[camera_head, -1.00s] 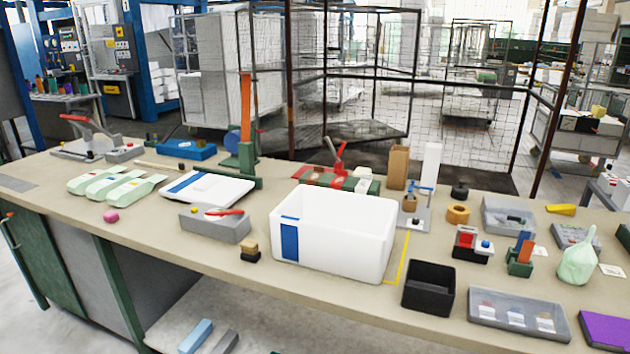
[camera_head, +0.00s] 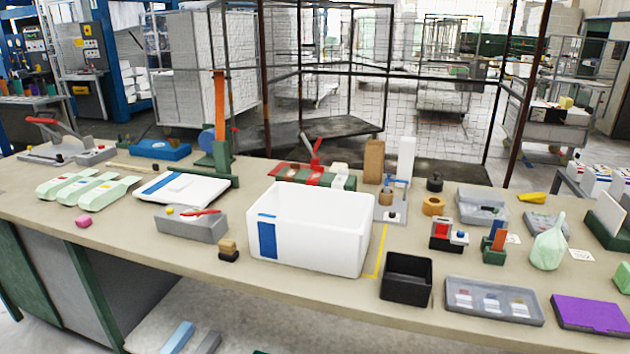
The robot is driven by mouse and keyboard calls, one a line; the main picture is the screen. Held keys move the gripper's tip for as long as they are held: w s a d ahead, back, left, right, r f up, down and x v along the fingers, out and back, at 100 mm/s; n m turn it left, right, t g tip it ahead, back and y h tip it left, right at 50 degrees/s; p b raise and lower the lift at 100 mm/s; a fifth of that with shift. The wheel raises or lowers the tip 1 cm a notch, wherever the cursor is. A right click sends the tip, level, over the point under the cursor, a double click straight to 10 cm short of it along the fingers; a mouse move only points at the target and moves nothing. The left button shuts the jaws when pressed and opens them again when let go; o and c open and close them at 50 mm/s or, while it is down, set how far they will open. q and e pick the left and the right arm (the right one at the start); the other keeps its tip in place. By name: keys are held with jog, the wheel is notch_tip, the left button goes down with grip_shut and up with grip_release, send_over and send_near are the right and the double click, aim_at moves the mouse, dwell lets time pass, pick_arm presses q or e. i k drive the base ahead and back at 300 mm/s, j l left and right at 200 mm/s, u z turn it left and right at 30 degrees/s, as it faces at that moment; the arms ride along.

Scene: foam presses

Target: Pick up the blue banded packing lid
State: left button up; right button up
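The packing lid (camera_head: 207,191) is a flat white panel with a blue band across its left part and a small raised block on top. It lies flat on the workbench, left of centre. A white packing box (camera_head: 335,232) with a matching blue band on its front stands open to the right of the lid, apart from it. Neither of my grippers shows in the head view.
A grey block with a red lever (camera_head: 192,223) stands just in front of the lid. A green post with an orange bar (camera_head: 221,140) rises behind it. Pale green pouches (camera_head: 87,189) lie to its left.

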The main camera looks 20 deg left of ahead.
aim_at(183, 189)
jog(key=u, duration=1.3)
